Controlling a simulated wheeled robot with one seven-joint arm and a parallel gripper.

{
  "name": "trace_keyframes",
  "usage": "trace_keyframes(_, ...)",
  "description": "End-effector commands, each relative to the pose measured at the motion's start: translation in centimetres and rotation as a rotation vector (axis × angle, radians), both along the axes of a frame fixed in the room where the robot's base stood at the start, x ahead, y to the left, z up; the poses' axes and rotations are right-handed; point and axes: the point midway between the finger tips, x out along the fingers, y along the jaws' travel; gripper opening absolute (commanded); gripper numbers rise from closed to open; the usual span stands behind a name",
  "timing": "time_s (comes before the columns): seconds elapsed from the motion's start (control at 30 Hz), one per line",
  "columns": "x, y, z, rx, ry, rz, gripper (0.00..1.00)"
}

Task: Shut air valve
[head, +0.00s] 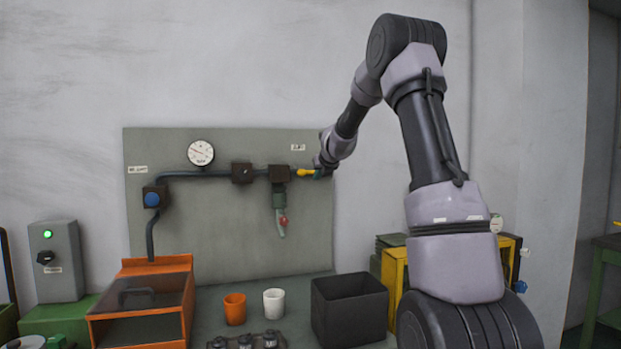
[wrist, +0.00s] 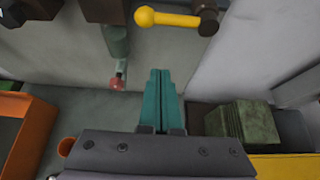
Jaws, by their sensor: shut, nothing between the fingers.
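The air valve's yellow lever (head: 306,172) is on the pipe at the right of the grey panel. In the wrist view the lever (wrist: 170,19) lies almost level, with its ball end at left and its dark pivot at right. My gripper (wrist: 160,72) has teal fingers that are shut together and empty. In the wrist picture its tips are below the lever, and a gap shows between them. In the head view my gripper (head: 320,174) is right beside the lever and partly hidden by my wrist; contact cannot be told there.
A drop pipe with a red knob (head: 283,220) hangs left of my fingers in the wrist view. A gauge (head: 201,153) and a blue knob (head: 152,199) are farther left on the panel. An orange cup (head: 235,309), white cup (head: 274,303) and dark bin (head: 349,310) stand below.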

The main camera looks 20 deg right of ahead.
Motion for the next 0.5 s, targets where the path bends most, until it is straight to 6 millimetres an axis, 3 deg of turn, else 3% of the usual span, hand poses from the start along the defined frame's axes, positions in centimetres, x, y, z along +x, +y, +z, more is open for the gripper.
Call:
trace_keyframes(0.23,1.6,0.0,-1.1,0.0,0.002,0.001,0.0)
trace_keyframes(0.5,6.5,0.1,-4.0,-0.002,0.002,0.003,0.0)
